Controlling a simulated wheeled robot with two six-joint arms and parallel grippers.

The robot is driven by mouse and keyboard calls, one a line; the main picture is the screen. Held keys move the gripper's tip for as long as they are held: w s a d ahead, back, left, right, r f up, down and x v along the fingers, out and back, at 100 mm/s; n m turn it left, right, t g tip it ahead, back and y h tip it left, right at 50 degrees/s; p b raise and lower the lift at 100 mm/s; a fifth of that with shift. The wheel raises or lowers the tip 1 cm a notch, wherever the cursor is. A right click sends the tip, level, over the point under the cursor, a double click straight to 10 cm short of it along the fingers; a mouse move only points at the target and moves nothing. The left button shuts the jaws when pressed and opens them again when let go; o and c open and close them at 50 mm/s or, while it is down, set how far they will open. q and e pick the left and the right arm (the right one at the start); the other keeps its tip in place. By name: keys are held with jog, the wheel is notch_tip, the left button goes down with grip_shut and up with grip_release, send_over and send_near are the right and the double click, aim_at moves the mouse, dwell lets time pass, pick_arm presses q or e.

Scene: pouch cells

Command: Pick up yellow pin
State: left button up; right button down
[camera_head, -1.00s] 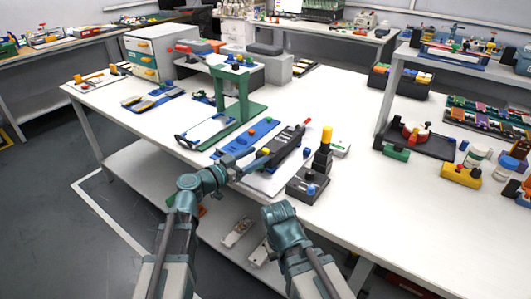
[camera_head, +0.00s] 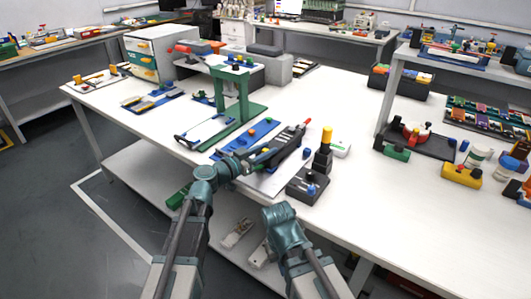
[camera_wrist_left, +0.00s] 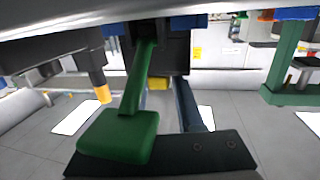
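A small yellow knob (camera_head: 265,151) shows beside the long black fixture (camera_head: 290,145). I cannot tell which of them the task means. My left gripper (camera_head: 252,163) is over the front edge by this fixture, left of the tall pin; its fingers are too small to read. In the left wrist view, a yellow-orange tip on a dark shaft (camera_wrist_left: 103,93) hangs at the left, beside a green lever-like piece (camera_wrist_left: 120,138). My right gripper (camera_head: 278,211) is low in front of the table, fingers hidden.
A green stand (camera_head: 240,95) rises behind the fixture; it also shows in the left wrist view (camera_wrist_left: 287,60). A blue plate (camera_head: 235,143) lies beside its base. A green piece (camera_head: 178,197) shows low by my left arm.

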pick_arm(q)
grip_shut()
jog(key=shift+r, duration=0.2)
pick_arm(e)
jog(key=shift+r, duration=0.2)
